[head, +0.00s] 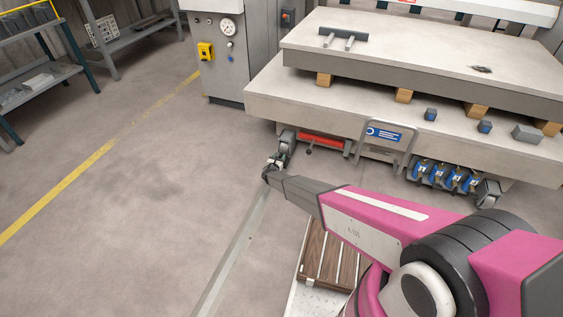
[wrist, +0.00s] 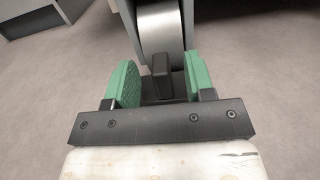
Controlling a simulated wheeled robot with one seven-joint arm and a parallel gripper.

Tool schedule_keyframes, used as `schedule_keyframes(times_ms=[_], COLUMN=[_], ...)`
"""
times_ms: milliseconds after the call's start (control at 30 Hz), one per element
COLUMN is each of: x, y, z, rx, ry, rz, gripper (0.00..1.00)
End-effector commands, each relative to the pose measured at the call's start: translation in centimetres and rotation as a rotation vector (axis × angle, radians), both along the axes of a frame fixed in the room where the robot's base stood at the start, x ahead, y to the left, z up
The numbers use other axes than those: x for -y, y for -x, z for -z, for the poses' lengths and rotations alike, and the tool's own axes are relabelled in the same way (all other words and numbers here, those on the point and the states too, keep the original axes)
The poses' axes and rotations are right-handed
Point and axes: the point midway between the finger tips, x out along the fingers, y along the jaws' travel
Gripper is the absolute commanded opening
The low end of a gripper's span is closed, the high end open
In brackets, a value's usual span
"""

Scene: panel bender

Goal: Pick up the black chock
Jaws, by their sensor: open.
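The black chock (wrist: 161,64) stands on the floor against the front of a grey wheel in the wrist view. My gripper (wrist: 158,78) is open around it, one green finger pad on each side. There is a visible gap between the left pad and the chock; the right pad is closer, and I cannot tell whether it touches. In the head view my gripper (head: 274,167) is low at the front left caster (head: 286,145) of the table, and I cannot make out the chock there.
The wheel (wrist: 160,28) belongs to the heavy die table (head: 300,108), which overhangs just beyond my gripper. A grey control cabinet (head: 222,75) stands behind. Floor to the left is clear.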

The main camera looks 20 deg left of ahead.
Motion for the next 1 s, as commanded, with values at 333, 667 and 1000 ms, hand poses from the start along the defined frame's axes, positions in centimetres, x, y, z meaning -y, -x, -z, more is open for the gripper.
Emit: schedule_keyframes(times_ms=[333, 667, 1000], x=[0.2, 0.3, 0.3], y=[-4.1, -4.0, -3.8], z=[0.1, 0.1, 0.0], rx=[0.001, 0.001, 0.001], ry=[0.000, 0.000, 0.000], rz=[0.000, 0.001, 0.001], gripper=[0.49, 0.00, 0.00])
